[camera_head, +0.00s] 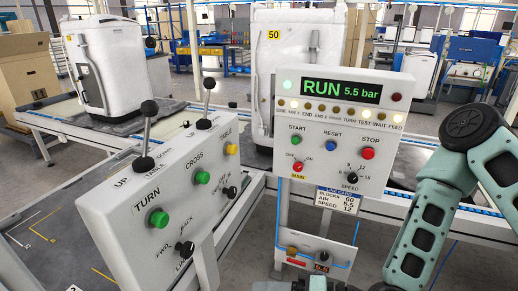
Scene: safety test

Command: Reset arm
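My arm shows at the right edge, with teal-grey links and a black round joint bent at the top. No gripper fingers can be made out, so I cannot see whether my gripper is open or shut. Some dark and grey parts of my own body show at the bottom edge. In front stands a white control box (341,200) with a lit display (328,91) reading RUN 5.5 bar. It has a green START button (296,140), a blue RESET button (331,145) and a red STOP button (368,153).
A second sloped panel (135,235) at the left has two black-knobbed levers, green buttons and dark knobs. White wrapped units (104,65) stand on the line behind. A lower box (315,256) sits under the control box. My arm is close to the control box's right side.

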